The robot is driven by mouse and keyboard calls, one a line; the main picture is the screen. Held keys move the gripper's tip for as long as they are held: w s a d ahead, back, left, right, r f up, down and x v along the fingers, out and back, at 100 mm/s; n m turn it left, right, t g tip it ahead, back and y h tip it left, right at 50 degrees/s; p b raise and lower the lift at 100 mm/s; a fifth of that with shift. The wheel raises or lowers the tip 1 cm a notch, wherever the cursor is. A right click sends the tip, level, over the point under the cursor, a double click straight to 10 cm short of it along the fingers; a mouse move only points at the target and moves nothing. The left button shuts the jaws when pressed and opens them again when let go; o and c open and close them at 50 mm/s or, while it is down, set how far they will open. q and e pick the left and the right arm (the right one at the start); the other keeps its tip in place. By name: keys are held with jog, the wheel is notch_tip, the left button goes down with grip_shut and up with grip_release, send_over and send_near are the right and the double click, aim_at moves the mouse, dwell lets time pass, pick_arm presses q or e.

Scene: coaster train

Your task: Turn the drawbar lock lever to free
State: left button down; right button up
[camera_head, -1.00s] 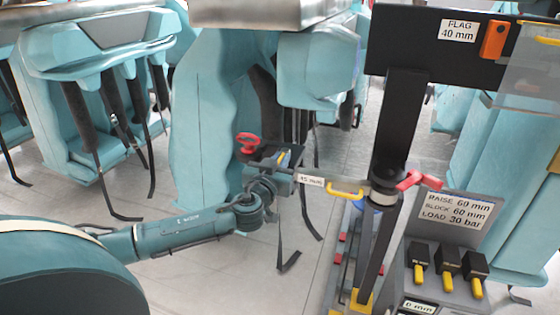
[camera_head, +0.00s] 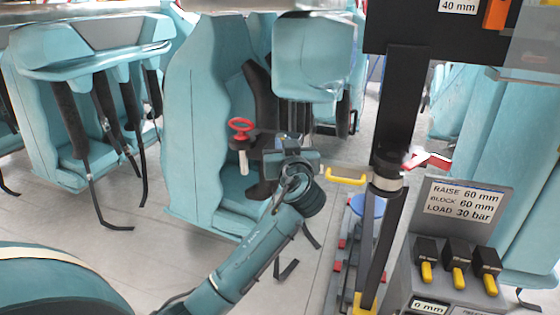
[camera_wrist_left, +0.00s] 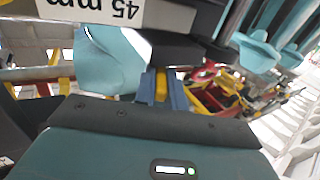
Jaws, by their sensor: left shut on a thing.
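My left gripper (camera_head: 286,140) is at the dark bracket near the red handwheel (camera_head: 240,125), in front of a teal seat. In the left wrist view its two blue fingers are shut on a yellow grip (camera_wrist_left: 161,85), which appears to be the drawbar lock lever. A dark block lies just beyond the fingers. In the head view the gripper and wrist hide most of the lever. A white plate marked 45 mm (camera_wrist_left: 130,12) shows upside down in the wrist view. My right gripper is not in view.
A dark post (camera_head: 400,125) with a yellow handle (camera_head: 346,179) and red lever (camera_head: 430,161) stands right of the gripper. A grey console (camera_head: 455,235) with yellow-tipped switches is at front right. Teal seats (camera_head: 205,120) with hanging straps stand behind. Floor is open at left.

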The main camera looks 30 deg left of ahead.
pick_arm(q)
jog(key=n+g+y+b, duration=0.1)
jog(key=g+y+b, duration=0.1)
jog(key=w+n+g+b, duration=0.1)
jog(key=b, duration=0.1)
jog(key=shift+d+f+n+y, duration=0.3)
jog(key=shift+d+f+y, duration=0.05)
jog(key=shift+d+y, duration=0.05)
jog(key=shift+w+d+r+n+g+y+b, duration=0.1)
jog(key=shift+n+g+y+b, duration=0.45)
jog(key=shift+g+b, duration=0.25)
jog(key=shift+w+r+n+g+b, duration=0.1)
jog(key=shift+n+g+b, duration=0.25)
jog(key=shift+g, duration=0.05)
jog(key=shift+w+r+n+g+y+b, duration=0.1)
jog(key=shift+n+g+y+b, duration=0.4)
jog(key=shift+g, duration=0.2)
jog(key=shift+d+r, duration=0.1)
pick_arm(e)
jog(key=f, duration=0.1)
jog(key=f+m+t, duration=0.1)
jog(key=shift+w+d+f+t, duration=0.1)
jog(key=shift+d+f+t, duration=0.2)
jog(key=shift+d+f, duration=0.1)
